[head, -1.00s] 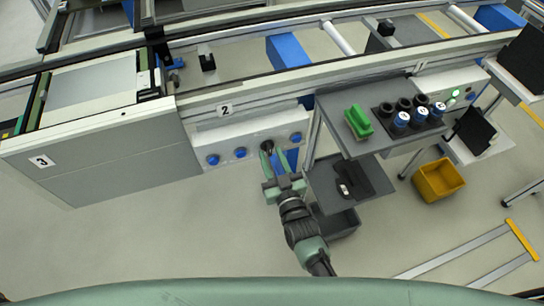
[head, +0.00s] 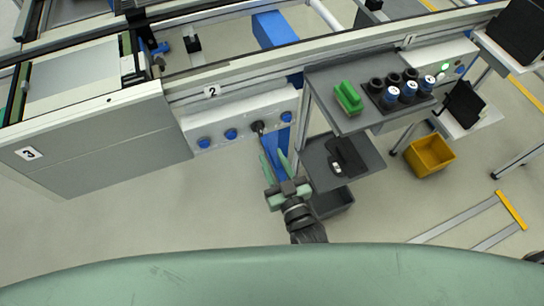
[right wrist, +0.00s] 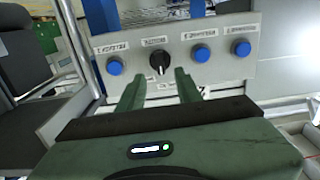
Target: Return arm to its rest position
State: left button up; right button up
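My right gripper (head: 274,158) is open and empty, with its two green fingers apart. It points at the white control panel (head: 222,124) under the conveyor labelled 2. The panel carries a black rotary knob (head: 257,127) and several blue buttons (head: 231,134). In the right wrist view the knob (right wrist: 159,61) shows beyond and between the fingertips (right wrist: 158,78), with a gap to them. The panel face (right wrist: 226,66) fills the upper middle there, its blue buttons on both sides of the knob. My left gripper is not in view.
A yellow bin (head: 430,156) stands further right. The floor left of my arm is clear.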

jog(key=s+d+f+g+h, duration=0.1)
jog(key=s+d+f+g, duration=0.25)
jog(key=f, duration=0.55)
jog(key=s+d+f+g+h, duration=0.1)
jog(key=s+d+f+g, duration=0.1)
jog(key=s+f, duration=0.5)
jog(key=s+d+f+g, duration=0.2)
jog(key=f+g, duration=0.1)
jog(key=f, duration=0.8)
jog(key=s+d+f+g+h, duration=0.1)
jog(key=s+d+f, duration=0.3)
jog(key=s, duration=0.4)
jog(key=s+d+f+m+g+h, duration=0.1)
jog(key=s+d+f+g, duration=0.3)
jog(key=s, duration=0.4)
jog(key=s+d+f+g+h, duration=0.1)
jog(key=s+d+f+g, duration=0.1)
jog(key=s+d+f, duration=0.3)
jog(key=s+f, duration=0.1)
jog(key=s, duration=0.2)
jog(key=shift+s+d+g+h, duration=0.2)
jog(key=shift+s+g+h, duration=0.05)
jog(key=shift+g+h, duration=0.1)
